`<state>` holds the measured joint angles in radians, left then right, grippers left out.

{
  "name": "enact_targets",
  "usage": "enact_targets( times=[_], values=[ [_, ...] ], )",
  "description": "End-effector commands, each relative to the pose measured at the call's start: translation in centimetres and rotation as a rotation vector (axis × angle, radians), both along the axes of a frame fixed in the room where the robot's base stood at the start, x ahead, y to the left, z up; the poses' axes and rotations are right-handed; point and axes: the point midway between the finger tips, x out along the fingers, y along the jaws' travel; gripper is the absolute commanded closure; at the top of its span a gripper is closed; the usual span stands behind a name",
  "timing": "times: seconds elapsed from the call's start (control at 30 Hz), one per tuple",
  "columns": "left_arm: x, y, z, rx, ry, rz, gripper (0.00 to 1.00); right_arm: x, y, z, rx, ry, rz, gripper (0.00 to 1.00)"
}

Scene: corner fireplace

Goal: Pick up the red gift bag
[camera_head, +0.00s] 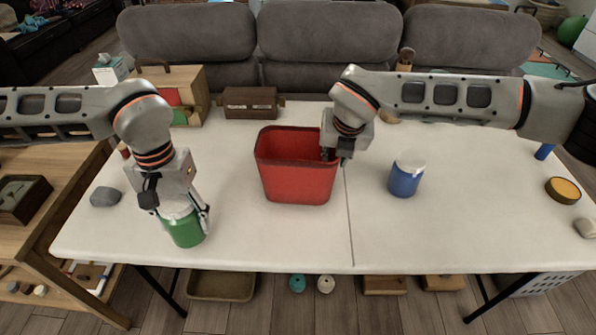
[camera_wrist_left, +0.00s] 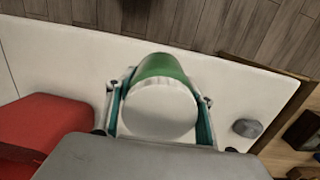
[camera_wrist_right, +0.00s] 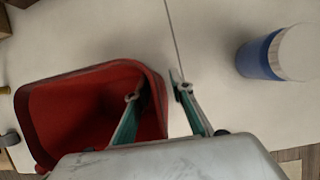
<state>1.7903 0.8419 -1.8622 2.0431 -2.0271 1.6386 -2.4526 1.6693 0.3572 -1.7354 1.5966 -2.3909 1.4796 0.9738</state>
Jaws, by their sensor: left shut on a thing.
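The red gift bag (camera_head: 297,184) stands upright and open-topped in the middle of the white table; it also shows in the right wrist view (camera_wrist_right: 75,112). My right gripper (camera_head: 336,156) is at its right rim. In the right wrist view the right gripper (camera_wrist_right: 156,90) has its fingers apart, one inside the bag and one outside, with the rim between them. My left gripper (camera_head: 184,220) is shut around a green jar (camera_head: 186,232) with a white lid (camera_wrist_left: 158,110) at the table's front left. The bag's edge (camera_wrist_left: 45,125) shows in the left wrist view.
A blue jar (camera_head: 405,180) stands right of the bag. A grey stone (camera_head: 105,197) lies at the table's left. A brown box (camera_head: 250,103) and a wooden box (camera_head: 180,90) stand at the back. A yellow-topped round tin (camera_head: 563,190) is far right. The table's front middle is clear.

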Motion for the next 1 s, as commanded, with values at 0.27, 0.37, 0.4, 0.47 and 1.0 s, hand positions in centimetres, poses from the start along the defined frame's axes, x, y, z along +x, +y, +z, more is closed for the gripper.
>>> enact_targets(
  times=[0.27, 0.37, 0.4, 0.47, 1.0],
  values=[
    [0.05, -0.02, 0.37, 0.0, -0.004, 0.0, 0.74, -0.03, 0.02, -0.32, 0.0, 0.0, 0.0, 0.78],
    [0.05, -0.02, 0.37, 0.0, -0.004, 0.0, 0.74, -0.02, 0.02, -0.38, 0.0, 0.0, 0.0, 0.78],
    [0.05, -0.02, 0.36, 0.0, -0.004, 0.0, 0.74, -0.02, 0.02, -0.38, 0.0, 0.0, 0.0, 0.78],
    [0.05, -0.02, 0.35, 0.0, -0.004, 0.0, 0.74, -0.02, 0.02, -0.38, 0.0, 0.0, 0.0, 0.78],
    [0.05, -0.02, 0.33, 0.0, -0.004, 0.0, 0.74, 0.0, 0.02, -0.32, 0.0, 0.0, 0.0, 1.0]
  ],
)
